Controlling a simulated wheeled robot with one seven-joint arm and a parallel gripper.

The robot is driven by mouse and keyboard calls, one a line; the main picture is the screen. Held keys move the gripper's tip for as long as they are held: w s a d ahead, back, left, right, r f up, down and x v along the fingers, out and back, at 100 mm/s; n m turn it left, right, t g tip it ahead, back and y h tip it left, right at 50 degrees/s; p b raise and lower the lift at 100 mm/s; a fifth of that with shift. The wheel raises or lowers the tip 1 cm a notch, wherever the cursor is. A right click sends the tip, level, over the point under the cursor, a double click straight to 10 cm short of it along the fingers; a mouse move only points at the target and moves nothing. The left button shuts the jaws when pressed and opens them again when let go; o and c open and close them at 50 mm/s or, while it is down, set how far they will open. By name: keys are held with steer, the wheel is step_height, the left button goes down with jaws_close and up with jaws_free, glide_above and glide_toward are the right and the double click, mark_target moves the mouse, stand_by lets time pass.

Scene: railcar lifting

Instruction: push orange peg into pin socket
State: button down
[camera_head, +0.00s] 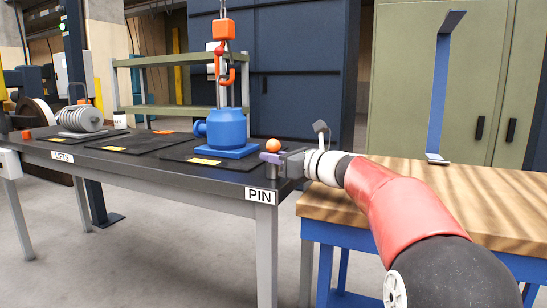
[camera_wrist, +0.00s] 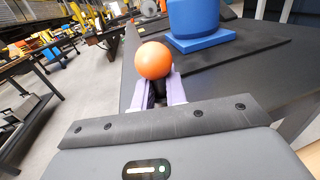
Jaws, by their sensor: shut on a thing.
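The orange peg shows as a round orange knob (camera_head: 273,145) at the table's near right corner. In the wrist view the orange knob (camera_wrist: 154,60) stands just beyond my fingertips, with something dark between them. My gripper (camera_head: 271,158) has pale purple fingers and comes in from the right. In the wrist view my gripper (camera_wrist: 158,92) is shut on the peg below its knob. A small grey cylinder, seemingly the pin socket (camera_head: 272,172), stands directly under the fingers above the PIN label (camera_head: 260,196). Whether the peg's lower end is inside it is hidden.
A blue motor-like body (camera_head: 227,130) stands on the black table behind the peg, with an orange hoist hook (camera_head: 225,72) above it. Grey discs (camera_head: 82,118) sit at the table's left end. A wooden-topped bench (camera_head: 460,195) stands to the right.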

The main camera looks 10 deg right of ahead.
steer(key=c, duration=1.3)
jaws_free()
steer(key=shift+f, duration=0.1)
steer(key=shift+c, duration=0.2)
steer(key=v, duration=0.7)
steer(key=shift+s+d, duration=0.2)
steer(key=shift+s, duration=0.1)
